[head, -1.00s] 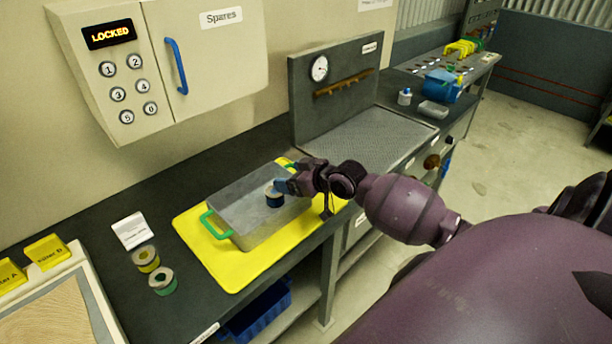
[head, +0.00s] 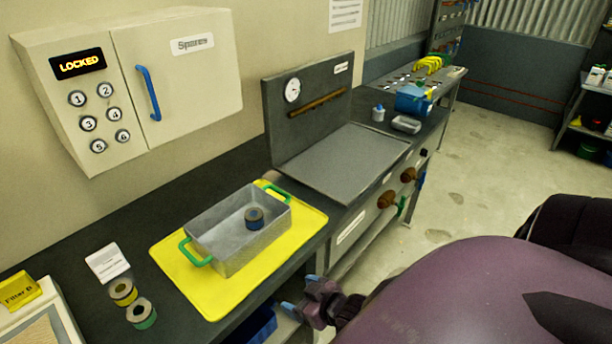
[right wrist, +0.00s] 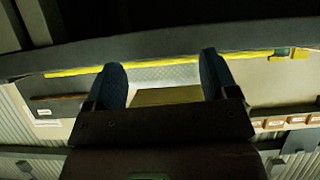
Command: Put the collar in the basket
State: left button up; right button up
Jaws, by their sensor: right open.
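A small dark blue collar with a tan-grey top (head: 254,218) sits inside the grey metal basket (head: 205,229), toward its right end. The basket has green handles and stands on a yellow mat (head: 213,302) on the dark bench. My right gripper (head: 288,308) is low in front of the bench's front edge, below and apart from the basket. In the right wrist view its two blue fingertips (right wrist: 162,85) are spread with nothing between them. My left gripper does not show.
Two more collars, one yellow-banded (head: 123,292) and one green-banded (head: 141,313), stand left of the mat by a white card (head: 108,263). A locked Spares cabinet (head: 190,85) hangs above. A grey panel with a gauge (head: 305,110) stands behind the flat plate (head: 343,162).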

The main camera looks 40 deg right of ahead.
jog(key=s+a+f+h, duration=0.1)
jog(key=s+a+f, duration=0.1)
jog(key=s+a, duration=0.1)
jog(key=shift+s+a+f, duration=0.2)
jog(key=shift+s, duration=0.65)
